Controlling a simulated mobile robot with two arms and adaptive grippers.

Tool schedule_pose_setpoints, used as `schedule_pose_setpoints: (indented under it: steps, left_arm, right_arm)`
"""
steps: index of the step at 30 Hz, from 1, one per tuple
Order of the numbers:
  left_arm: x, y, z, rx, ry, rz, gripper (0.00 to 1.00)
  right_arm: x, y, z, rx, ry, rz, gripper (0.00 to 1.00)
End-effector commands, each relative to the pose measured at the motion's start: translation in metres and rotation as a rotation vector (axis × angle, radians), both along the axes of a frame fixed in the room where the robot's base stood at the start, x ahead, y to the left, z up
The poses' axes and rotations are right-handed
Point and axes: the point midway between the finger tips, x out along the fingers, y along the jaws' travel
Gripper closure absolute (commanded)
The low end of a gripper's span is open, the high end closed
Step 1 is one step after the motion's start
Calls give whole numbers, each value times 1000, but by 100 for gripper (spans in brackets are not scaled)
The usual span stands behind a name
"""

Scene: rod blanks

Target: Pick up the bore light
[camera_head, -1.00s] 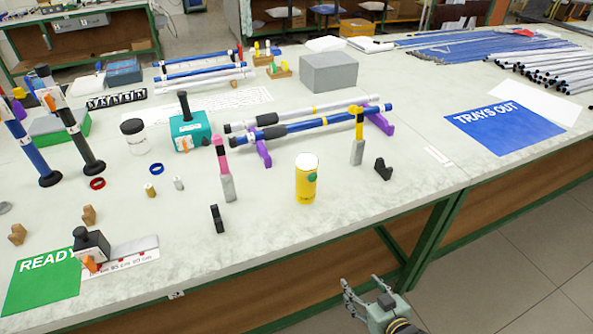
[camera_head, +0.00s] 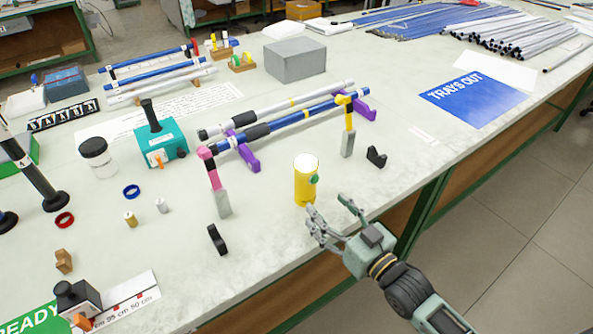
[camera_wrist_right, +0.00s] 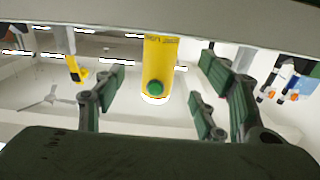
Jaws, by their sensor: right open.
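The bore light appears to be the yellow cylinder (camera_head: 304,184) with a glowing white top and a green button on its side. It stands upright near the table's front edge. In the right wrist view the yellow cylinder (camera_wrist_right: 158,62) shows upside down, ahead of the fingers and between the two sides. My right gripper (camera_head: 331,217) is open and empty at the front edge, just in front of and to the right of the cylinder. Its open fingers also show in the right wrist view (camera_wrist_right: 157,103). My left gripper is not in view.
A pink-topped tool (camera_head: 214,182) stands left of the cylinder, and a yellow-topped tool (camera_head: 348,134) stands behind right. A black holder (camera_head: 376,157) lies to the right and another black piece (camera_head: 217,240) to the left. Rods rest on purple stands (camera_head: 245,152) behind.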

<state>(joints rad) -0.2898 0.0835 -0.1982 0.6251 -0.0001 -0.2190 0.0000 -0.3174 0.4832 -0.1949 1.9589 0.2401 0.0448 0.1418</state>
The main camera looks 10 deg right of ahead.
Motion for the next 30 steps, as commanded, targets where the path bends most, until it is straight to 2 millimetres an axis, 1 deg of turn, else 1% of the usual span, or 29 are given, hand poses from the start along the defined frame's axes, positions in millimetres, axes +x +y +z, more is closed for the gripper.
schedule_pose_setpoints:
  steps: [1,2,5,8,13,15,17,19,22,27,29,30]
  left_arm:
    - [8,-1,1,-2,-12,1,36]
    - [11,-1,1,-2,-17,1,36]
    - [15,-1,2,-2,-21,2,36]
    - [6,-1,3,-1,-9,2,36]
    - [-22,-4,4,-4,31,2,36]
    - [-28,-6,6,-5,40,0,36]
    - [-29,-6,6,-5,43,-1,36]
    - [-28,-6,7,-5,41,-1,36]
    - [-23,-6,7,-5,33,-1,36]
    - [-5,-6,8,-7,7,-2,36]
    - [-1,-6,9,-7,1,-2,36]
    - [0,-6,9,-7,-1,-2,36]
  right_arm:
    - [1,1,0,0,-1,1,36]
    - [2,1,1,0,-1,1,36]
    - [10,4,1,2,-2,1,36]
    - [22,7,1,1,-2,0,36]
    - [41,14,0,1,-2,0,36]
    - [52,17,0,1,-2,0,36]
    - [60,20,-1,1,-2,0,36]
    - [68,23,-2,1,-2,0,36]
    - [73,25,-3,0,-1,1,36]
    - [74,26,-3,0,0,1,36]
    - [74,26,-3,0,0,1,36]
    - [74,26,-3,0,0,1,39]
